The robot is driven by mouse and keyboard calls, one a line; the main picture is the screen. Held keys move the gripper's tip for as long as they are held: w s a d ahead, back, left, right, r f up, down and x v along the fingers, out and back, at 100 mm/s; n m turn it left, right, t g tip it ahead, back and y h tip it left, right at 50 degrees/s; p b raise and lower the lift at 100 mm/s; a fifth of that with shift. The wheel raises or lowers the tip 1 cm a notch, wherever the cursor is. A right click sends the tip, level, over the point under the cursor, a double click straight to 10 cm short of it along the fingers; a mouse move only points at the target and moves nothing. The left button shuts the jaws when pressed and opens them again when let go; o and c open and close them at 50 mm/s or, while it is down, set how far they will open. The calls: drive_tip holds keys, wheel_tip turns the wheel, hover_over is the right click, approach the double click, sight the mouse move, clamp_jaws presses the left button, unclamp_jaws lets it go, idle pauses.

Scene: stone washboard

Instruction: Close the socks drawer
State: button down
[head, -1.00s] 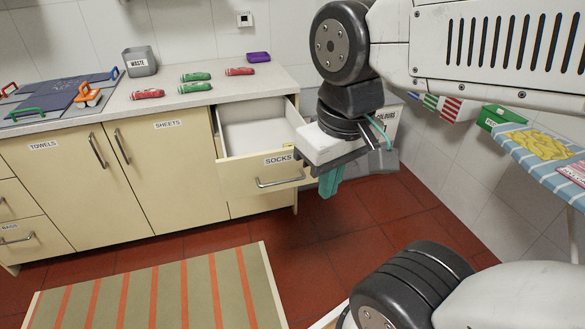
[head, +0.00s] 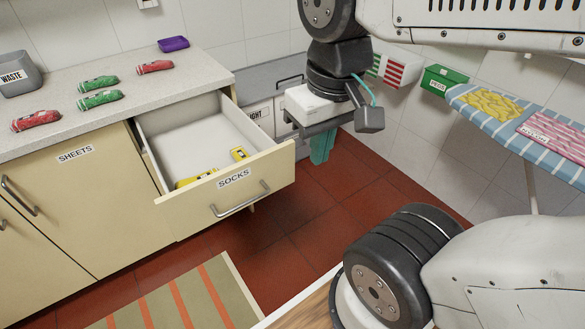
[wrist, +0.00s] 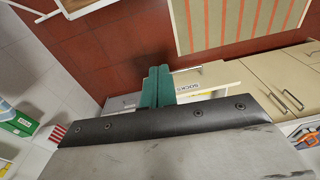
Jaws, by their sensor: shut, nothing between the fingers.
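The socks drawer (head: 275,164) is pulled well out of the cabinet in the head view, its front labelled SOCKS and fitted with a metal bar handle (head: 241,199). Yellow items (head: 195,177) lie inside it against the front panel. My gripper (head: 319,148) hangs to the right of the drawer front, fingers pointing down, apart from it in the picture. The teal fingers (wrist: 158,86) are together and empty in the wrist view, where the drawer front (wrist: 212,91) shows just beyond them. How far they stand from the front is hard to tell.
The counter (head: 140,88) holds red and green rolled items (head: 99,100), a purple item (head: 173,44) and a grey WASTE bin (head: 18,74). A striped rug (head: 190,300) lies on the red floor. An ironing board (head: 520,125) stands at right, near a green box (head: 447,79).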

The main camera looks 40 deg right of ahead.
drive_tip(key=w+d+f+m+g+y, duration=0.1)
drive_tip(key=w+d+f+m+y, duration=0.1)
drive_tip(key=w+f+m+y, duration=0.6)
drive_tip(key=w+d+f+m+g+y, duration=0.1)
drive_tip(key=w+f+m+g+y, duration=0.3)
drive_tip(key=m, duration=0.8)
drive_tip(key=w+d+f+m+t+y, duration=0.1)
drive_tip(key=d+f+m+t+y, duration=0.2)
drive_tip(key=d+f+m+t, duration=0.5)
drive_tip(key=m+t+h, duration=0.3)
drive_tip(key=m+t, duration=0.6)
drive_tip(key=m, duration=0.8)
approach(268, 177)
drive_tip(key=x, duration=0.5)
drive_tip(key=shift+s+a+f, duration=0.1)
drive_tip(key=shift+a, duration=0.25)
drive_tip(key=shift+w, duration=0.4)
drive_tip(key=shift+w+d, duration=0.1)
